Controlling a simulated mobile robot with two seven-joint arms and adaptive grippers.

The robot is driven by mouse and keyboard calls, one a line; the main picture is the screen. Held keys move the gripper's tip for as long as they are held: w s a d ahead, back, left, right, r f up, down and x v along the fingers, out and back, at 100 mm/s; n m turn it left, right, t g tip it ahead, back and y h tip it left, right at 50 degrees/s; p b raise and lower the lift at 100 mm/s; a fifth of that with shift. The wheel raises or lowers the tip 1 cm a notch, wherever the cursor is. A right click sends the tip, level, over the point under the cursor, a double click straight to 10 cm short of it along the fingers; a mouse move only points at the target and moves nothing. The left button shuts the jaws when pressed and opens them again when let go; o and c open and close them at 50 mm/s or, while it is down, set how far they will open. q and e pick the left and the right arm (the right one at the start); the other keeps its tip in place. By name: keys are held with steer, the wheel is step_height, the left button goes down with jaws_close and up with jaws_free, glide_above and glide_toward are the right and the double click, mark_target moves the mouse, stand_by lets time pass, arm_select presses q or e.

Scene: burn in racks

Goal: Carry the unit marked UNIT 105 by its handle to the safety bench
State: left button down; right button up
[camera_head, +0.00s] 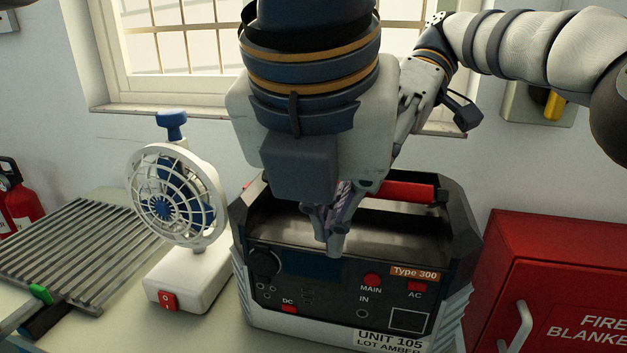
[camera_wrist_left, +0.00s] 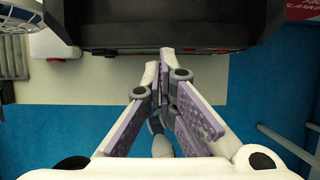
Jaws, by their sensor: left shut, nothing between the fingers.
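The unit marked UNIT 105 (camera_head: 330,300) is a black and grey box with a "Type 300" tag, standing upright on a pale surface. Its red handle bar (camera_head: 408,191) runs along the top, its left part hidden behind my left wrist. My left gripper (camera_head: 338,240) is shut and empty, fingers pointing down in front of the unit's top and panel. In the left wrist view its closed fingertips (camera_wrist_left: 166,58) are by the edge of the dark unit (camera_wrist_left: 160,25); contact is unclear. My right gripper (camera_head: 405,120) is above and behind the handle, its fingers mostly hidden. I cannot identify the safety bench.
A white fan (camera_head: 185,285) with a blue knob stands close on the unit's left. A slatted metal rack (camera_head: 75,250) and a red extinguisher (camera_head: 18,205) are further left. A red fire blanket cabinet (camera_head: 535,250) is close on the right. The wall and window (camera_head: 170,45) are behind.

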arm_select(q)
steer(key=x, duration=0.4)
steer(key=w, duration=0.1)
steer(key=w+r, duration=0.1)
steer(key=shift+w+d+r, duration=0.25)
steer(key=shift+d, duration=0.15)
arm_select(e)
steer(key=shift+o, duration=0.2)
arm_select(q)
steer(key=shift+w+d+r, duration=0.1)
steer(key=shift+w+r, duration=0.2)
steer(key=shift+r, duration=0.05)
arm_select(e)
steer(key=shift+c, duration=0.2)
arm_select(q)
steer(key=shift+w+d+r, duration=0.15)
steer(key=shift+w+r, duration=0.35)
steer(key=shift+r, duration=0.15)
arm_select(e)
steer(key=shift+o, duration=0.2)
steer(key=o, duration=0.8)
steer(key=shift+o, duration=0.2)
